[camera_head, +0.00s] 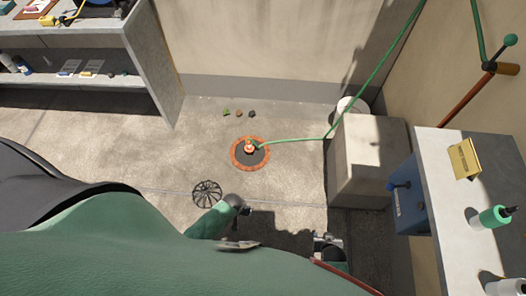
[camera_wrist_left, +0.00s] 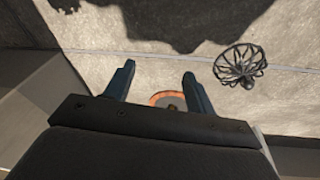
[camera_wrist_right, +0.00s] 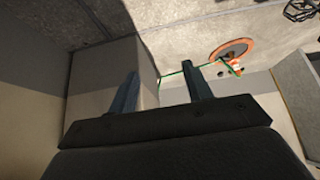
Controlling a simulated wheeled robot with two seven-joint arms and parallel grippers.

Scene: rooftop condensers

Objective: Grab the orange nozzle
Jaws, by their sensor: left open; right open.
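The orange nozzle (camera_head: 250,147) stands on a dark round mat with an orange rim (camera_head: 236,160) on the concrete floor. A green hose (camera_head: 295,140) runs from it to the right. The right wrist view also shows the nozzle (camera_wrist_right: 236,66) on its mat, right of the fingers. My right gripper (camera_head: 328,239) is open and empty, below and right of the mat in the head view. My left gripper (camera_wrist_left: 157,78) is open and empty; in its view part of the orange-rimmed mat (camera_wrist_left: 158,98) shows between the fingers, mostly hidden. Both grippers are apart from the nozzle.
A black wire basket-like thing (camera_head: 207,193) lies left of my arm. A concrete block (camera_head: 368,160) stands right of the mat. A shelf unit (camera_head: 150,60) is at the upper left, a worktop (camera_head: 450,200) at the right. Small lumps (camera_head: 238,113) lie behind the mat.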

